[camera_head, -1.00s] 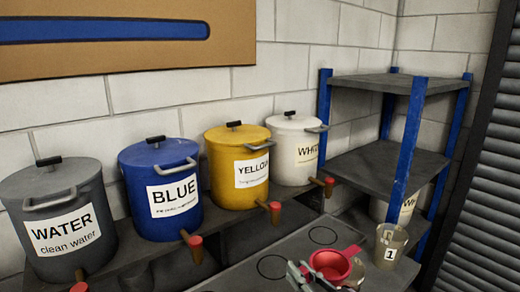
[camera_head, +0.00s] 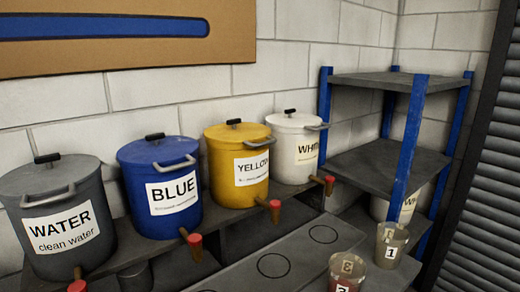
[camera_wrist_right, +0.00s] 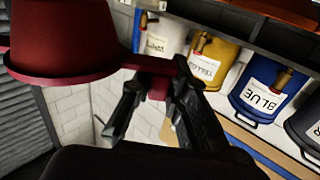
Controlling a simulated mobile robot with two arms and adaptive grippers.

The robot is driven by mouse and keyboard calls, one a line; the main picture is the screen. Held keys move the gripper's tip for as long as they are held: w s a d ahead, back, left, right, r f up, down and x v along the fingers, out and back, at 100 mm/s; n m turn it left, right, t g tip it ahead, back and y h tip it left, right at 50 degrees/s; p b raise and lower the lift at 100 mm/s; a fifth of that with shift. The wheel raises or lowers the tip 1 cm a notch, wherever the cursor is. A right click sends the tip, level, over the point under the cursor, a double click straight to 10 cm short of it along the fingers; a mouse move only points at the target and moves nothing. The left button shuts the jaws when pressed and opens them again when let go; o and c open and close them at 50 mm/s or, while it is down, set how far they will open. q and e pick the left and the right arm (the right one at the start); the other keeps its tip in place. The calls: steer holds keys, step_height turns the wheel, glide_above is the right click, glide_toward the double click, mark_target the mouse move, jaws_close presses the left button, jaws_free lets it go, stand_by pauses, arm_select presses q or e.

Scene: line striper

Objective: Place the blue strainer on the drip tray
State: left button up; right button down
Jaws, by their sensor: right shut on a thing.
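My right gripper (camera_wrist_right: 155,90) is shut on the handle of a red strainer (camera_wrist_right: 62,50) in the right wrist view. The strainer's bowl hangs at the upper left and is cut by the picture's edge. I see no blue strainer in either view. A grey board with black ring outlines (camera_head: 240,277) lies in front of the pots in the head view. I cannot tell whether it is the drip tray. Neither gripper shows in the head view.
A clear cup labelled 1 (camera_head: 391,248) and another cup with a reddish lower part (camera_head: 346,270) stand at the lower right. Grey, blue (camera_head: 160,190), yellow and white lidded pots with taps line the wall. A shelf rack (camera_head: 400,100) stands at right.

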steer(key=s, duration=0.1)
steer(key=s+f, duration=0.1)
steer(key=s, duration=0.3)
steer(key=shift+d+f, duration=0.1)
steer(key=shift+f, duration=0.25)
